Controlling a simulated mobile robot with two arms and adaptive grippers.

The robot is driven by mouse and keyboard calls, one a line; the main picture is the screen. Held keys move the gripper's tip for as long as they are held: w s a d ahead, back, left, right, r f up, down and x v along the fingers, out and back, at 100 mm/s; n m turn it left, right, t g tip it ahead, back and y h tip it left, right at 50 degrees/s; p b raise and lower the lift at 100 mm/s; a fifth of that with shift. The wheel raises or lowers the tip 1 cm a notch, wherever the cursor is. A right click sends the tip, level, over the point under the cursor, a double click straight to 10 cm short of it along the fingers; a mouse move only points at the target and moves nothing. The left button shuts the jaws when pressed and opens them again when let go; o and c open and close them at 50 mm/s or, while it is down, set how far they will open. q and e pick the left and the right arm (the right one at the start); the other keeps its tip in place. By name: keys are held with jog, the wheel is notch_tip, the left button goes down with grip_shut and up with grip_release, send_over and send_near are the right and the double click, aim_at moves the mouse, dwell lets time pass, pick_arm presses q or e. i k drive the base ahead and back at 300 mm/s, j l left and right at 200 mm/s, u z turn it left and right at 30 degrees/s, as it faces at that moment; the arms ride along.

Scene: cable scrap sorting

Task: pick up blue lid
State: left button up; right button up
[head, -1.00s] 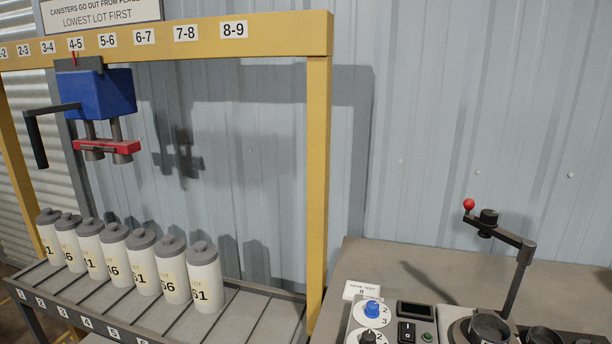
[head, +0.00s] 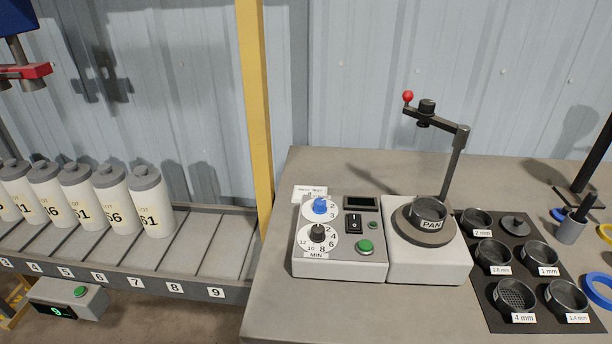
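No thing in the head view is clearly a blue lid. A blue ring-shaped piece (head: 598,291) lies on the table at the right edge, cut off by the frame. A smaller blue piece (head: 557,214) shows farther back, partly hidden behind a grey cup (head: 571,231). Neither of my grippers is in view.
A control box (head: 338,262) with a blue knob (head: 320,206) stands beside a shaker base with a pan (head: 428,212). Several sieves lie on a dark mat (head: 487,310). The table's front left is clear.

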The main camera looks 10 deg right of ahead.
aim_at(560, 214)
jog(key=z, duration=1.9)
